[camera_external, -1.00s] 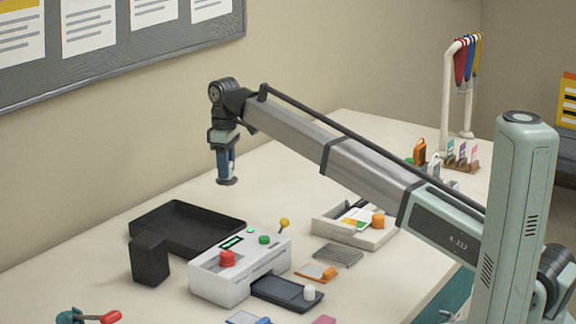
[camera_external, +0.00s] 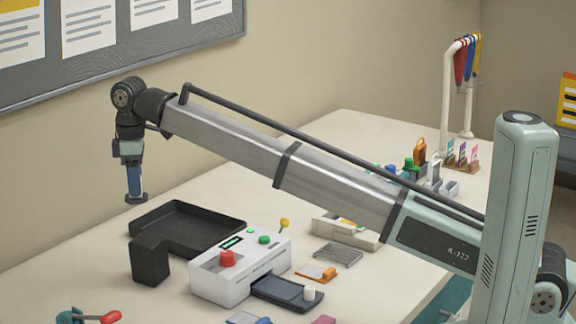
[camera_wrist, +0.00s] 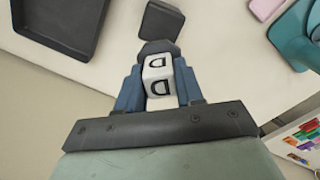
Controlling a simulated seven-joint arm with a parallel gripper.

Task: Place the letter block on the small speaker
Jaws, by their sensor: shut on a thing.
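My gripper (camera_external: 136,197) hangs pointing down, high above the left part of the table. In the wrist view my gripper (camera_wrist: 158,50) is shut on the letter block (camera_wrist: 158,82), a white block with dark letters on its faces. In the external view the block cannot be made out between the fingers. The small speaker (camera_external: 150,260), a black upright box, stands on the table below and slightly right of my gripper in the external view. It also shows in the wrist view (camera_wrist: 160,20), just beyond the fingertips. Its top is bare.
A black tray (camera_external: 190,248) lies behind the speaker. The white laminator (camera_external: 222,288) stands to the speaker's right. A pinboard (camera_external: 100,60) hangs on the wall behind.

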